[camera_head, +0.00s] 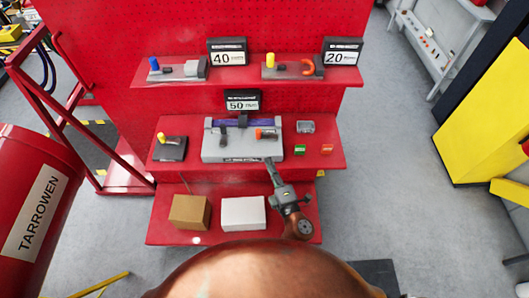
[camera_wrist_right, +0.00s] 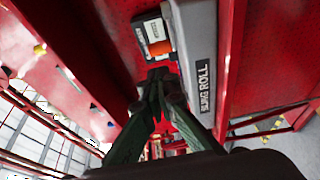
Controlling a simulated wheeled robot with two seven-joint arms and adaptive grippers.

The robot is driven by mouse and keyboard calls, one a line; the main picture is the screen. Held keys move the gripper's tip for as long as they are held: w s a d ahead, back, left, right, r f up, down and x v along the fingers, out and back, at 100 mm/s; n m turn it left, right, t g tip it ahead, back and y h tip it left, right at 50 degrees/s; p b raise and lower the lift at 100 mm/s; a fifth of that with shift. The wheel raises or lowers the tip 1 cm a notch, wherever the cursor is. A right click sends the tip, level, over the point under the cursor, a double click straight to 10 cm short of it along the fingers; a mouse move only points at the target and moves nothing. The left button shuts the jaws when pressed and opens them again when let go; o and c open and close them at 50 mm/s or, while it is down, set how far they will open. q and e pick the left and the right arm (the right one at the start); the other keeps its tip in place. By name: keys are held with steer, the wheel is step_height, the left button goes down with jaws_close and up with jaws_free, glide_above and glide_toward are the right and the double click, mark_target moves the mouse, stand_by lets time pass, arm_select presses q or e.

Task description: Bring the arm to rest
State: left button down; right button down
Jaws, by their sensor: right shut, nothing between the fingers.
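My right gripper (camera_head: 269,164) reaches up from the bottom of the head view, over the lower shelf. Its fingertips are at the front edge of the grey unit (camera_head: 215,147) on the middle shelf. In the right wrist view the two dark fingers (camera_wrist_right: 158,82) meet at their tips with nothing between them. The grey unit's labelled front (camera_wrist_right: 200,70) and an orange-and-black part (camera_wrist_right: 155,33) show just beyond them. I cannot tell whether the fingers touch the unit. My left gripper is not in view.
A red rack holds small valve devices under torque signs (camera_head: 228,52). A brown box (camera_head: 189,212) and a white box (camera_head: 243,213) sit on the lower shelf, left of my right arm. Floor at right (camera_head: 400,190) is clear.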

steer(key=shift+v, duration=1.7)
steer(key=shift+r, duration=0.1)
